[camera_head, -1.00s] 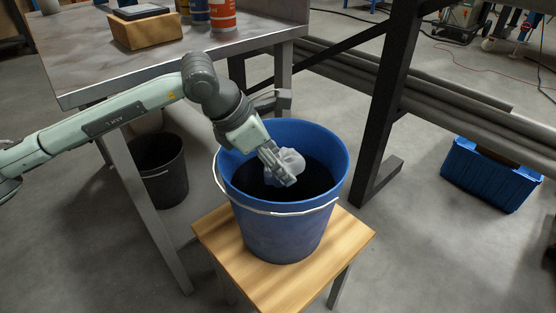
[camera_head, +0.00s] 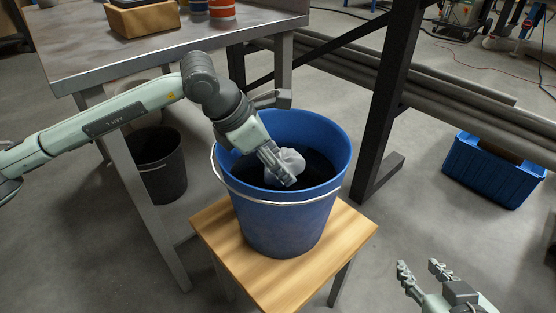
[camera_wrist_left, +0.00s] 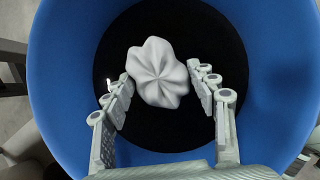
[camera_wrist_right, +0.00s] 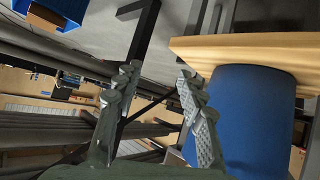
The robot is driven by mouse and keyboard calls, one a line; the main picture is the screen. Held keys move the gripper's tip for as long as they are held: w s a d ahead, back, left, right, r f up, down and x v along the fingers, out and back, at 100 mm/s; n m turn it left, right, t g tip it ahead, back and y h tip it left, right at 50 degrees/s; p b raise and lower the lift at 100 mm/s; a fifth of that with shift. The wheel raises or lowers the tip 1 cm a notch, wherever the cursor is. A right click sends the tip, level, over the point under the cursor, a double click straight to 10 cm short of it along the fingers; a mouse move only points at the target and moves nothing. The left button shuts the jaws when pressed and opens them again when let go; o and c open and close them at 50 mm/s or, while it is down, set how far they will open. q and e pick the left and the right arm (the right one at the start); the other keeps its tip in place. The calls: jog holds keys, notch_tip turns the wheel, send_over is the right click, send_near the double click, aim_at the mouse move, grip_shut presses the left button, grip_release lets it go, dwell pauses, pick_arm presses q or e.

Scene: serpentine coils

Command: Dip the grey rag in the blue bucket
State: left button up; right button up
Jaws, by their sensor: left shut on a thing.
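The blue bucket (camera_head: 290,222) stands upright on a small wooden stool (camera_head: 262,272), with dark contents inside. The grey rag (camera_head: 286,165), a crumpled pale bundle, is inside the bucket's mouth; it also shows in the left wrist view (camera_wrist_left: 158,76) against the dark inside. My left gripper (camera_head: 282,172) reaches down into the bucket and is shut on the rag, which sits between its fingers. I cannot tell whether the rag touches the dark contents. My right gripper (camera_head: 420,268) is open and empty at the lower right, apart from the bucket; its fingers show in the right wrist view (camera_wrist_right: 158,85).
A metal table (camera_head: 180,52) stands at the left behind my left arm. A dark bucket (camera_head: 160,165) is on the floor beneath it. A black rack post (camera_head: 385,100) rises close behind the bucket. A blue crate (camera_head: 490,172) lies right.

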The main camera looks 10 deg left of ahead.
pick_arm(q)
jog(key=shift+f+b, duration=0.4)
jog(key=shift+f, duration=0.1)
pick_arm(e)
jog(key=shift+w+a+r+t+y, duration=0.2)
jog(key=shift+w+a+r+t, duration=0.25)
jog(key=shift+r, duration=0.2)
jog(key=shift+w+a+r+t+y, duration=0.2)
jog(key=shift+a+r+t, duration=0.15)
jog(key=shift+a+r, duration=0.25)
jog(key=shift+w+a+r+t+y, duration=0.2)
jog(key=shift+w+a+r+t, duration=0.25)
jog(key=shift+r, duration=0.2)
pick_arm(q)
jog(key=shift+r, duration=0.15)
pick_arm(e)
jog(key=shift+s, duration=0.15)
